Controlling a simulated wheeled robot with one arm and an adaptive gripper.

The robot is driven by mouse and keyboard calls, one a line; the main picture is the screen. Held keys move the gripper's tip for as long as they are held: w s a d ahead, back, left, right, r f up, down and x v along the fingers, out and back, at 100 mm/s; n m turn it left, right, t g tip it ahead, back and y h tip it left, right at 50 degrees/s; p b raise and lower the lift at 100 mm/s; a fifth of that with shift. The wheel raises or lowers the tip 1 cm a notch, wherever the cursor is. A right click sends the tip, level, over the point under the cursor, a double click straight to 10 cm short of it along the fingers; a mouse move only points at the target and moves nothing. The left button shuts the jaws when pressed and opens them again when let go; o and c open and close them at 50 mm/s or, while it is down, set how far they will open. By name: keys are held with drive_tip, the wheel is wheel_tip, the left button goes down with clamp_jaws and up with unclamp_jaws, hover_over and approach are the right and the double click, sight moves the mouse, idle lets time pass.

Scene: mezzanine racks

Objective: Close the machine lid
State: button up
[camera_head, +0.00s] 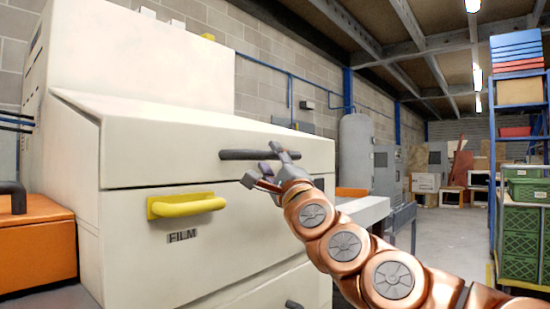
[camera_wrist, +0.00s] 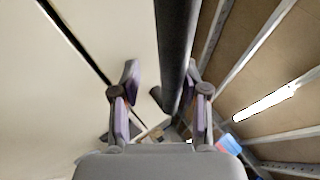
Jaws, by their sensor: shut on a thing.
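The cream machine (camera_head: 140,250) fills the left of the head view. Its lid (camera_head: 150,155) is the upper front section, with a dark bar handle (camera_head: 235,155) across its face. The lid looks low, with a thin dark seam between it and the panel below; I cannot tell whether it is fully closed. My gripper (camera_head: 268,170) is at the right part of the bar, shut on it. In the wrist view, the bar (camera_wrist: 177,50) runs between the two fingers of my gripper (camera_wrist: 165,85).
A yellow handle (camera_head: 187,205) marked FILM sticks out below the lid. An orange box (camera_head: 40,245) stands at the left. A pale worktop (camera_head: 362,210) lies beyond my arm. A blue rack with green crates (camera_head: 522,232) stands at the right; the aisle floor (camera_head: 445,240) is clear.

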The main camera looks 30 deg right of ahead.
idle(0.7)
drive_tip(key=shift+w+r, duration=0.1)
drive_tip(key=shift+r, duration=5.05)
